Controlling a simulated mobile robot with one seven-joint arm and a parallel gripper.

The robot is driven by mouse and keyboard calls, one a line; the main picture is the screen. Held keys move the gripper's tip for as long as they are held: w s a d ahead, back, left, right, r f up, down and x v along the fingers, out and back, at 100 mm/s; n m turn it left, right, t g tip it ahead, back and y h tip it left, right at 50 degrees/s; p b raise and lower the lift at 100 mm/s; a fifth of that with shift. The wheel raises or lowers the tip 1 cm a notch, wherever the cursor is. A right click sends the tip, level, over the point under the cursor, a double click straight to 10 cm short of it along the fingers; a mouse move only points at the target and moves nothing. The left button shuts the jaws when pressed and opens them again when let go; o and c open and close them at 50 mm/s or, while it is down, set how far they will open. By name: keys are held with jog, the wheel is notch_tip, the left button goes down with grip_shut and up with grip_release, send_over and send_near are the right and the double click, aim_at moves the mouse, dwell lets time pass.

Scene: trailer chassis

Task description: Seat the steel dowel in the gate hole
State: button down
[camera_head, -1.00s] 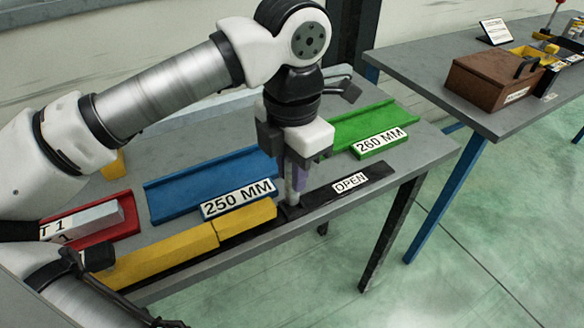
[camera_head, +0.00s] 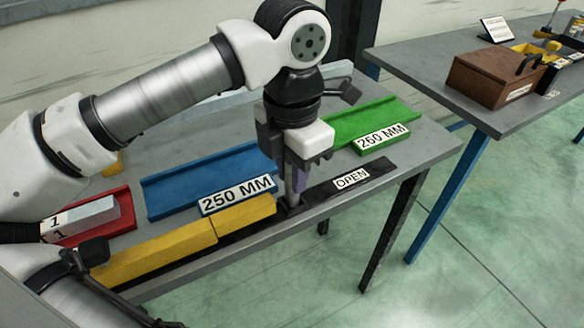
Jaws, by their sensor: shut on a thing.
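My gripper (camera_head: 290,186) points straight down over the front of the grey bench. It is shut on the steel dowel (camera_head: 292,199), which looks upright, with only a short lower part showing below the fingers.
Yellow bars (camera_head: 160,252) lie end to end just left of the dowel. A blue channel (camera_head: 205,178) and a green channel (camera_head: 370,122) lie behind. A red tray (camera_head: 122,212) is at the left. A second table (camera_head: 430,75) with a brown box (camera_head: 495,78) stands at the right.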

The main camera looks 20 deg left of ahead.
jog(key=shift+f, duration=0.25)
jog(key=c, duration=1.2)
grip_release()
jog(key=shift+o, duration=0.2)
notch_tip(320, 180, up, 14)
jog(key=p, duration=0.8)
jog(key=shift+f+p, duration=0.1)
jog(key=shift+p, duration=0.2)
